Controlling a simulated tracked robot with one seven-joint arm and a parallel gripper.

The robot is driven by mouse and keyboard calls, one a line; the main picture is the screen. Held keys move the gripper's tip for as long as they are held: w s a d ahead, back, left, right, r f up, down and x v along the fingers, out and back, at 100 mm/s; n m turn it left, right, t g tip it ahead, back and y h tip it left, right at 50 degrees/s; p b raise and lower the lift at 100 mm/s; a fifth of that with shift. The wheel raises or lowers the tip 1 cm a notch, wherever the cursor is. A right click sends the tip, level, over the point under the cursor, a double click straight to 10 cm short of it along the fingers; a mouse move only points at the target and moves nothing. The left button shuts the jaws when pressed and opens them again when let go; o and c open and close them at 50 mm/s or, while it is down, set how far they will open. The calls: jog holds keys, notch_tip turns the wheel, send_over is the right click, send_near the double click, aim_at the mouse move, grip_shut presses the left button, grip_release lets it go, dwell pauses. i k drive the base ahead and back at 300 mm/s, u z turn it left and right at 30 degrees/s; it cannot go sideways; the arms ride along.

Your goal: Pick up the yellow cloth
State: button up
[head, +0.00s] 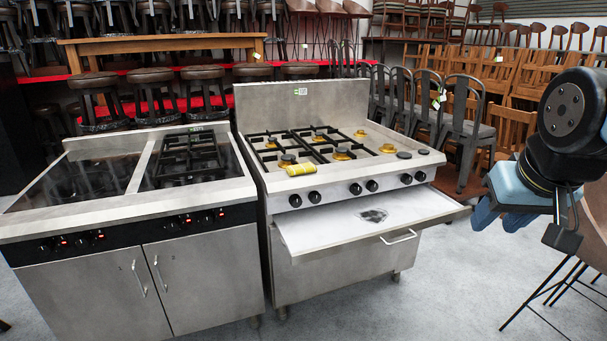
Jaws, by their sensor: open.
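The yellow cloth (301,169) is a small bundle on the front left of the right-hand stove's top (279,187), beside the burners and above the knobs. My gripper (500,216) is at the right of the head view, with its blue fingers pointing down. It is open and empty, off to the right of the stove and well apart from the cloth. Part of my gripper is hidden behind its own housing.
A pulled-out metal drawer (350,228) juts from the stove's front below the knobs. A second cooker (120,205) stands close on the left. Metal chairs (465,115) crowd behind the stove. A brown chair (595,225) stands beyond my arm. Floor is clear in front of the drawer.

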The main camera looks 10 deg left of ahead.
aim_at(306, 168)
jog(key=u, duration=0.5)
jog(key=i, duration=1.8)
jog(key=z, duration=0.5)
jog(key=k, duration=0.75)
jog(key=z, duration=0.2)
jog(key=i, duration=0.8)
jog(key=u, duration=0.1)
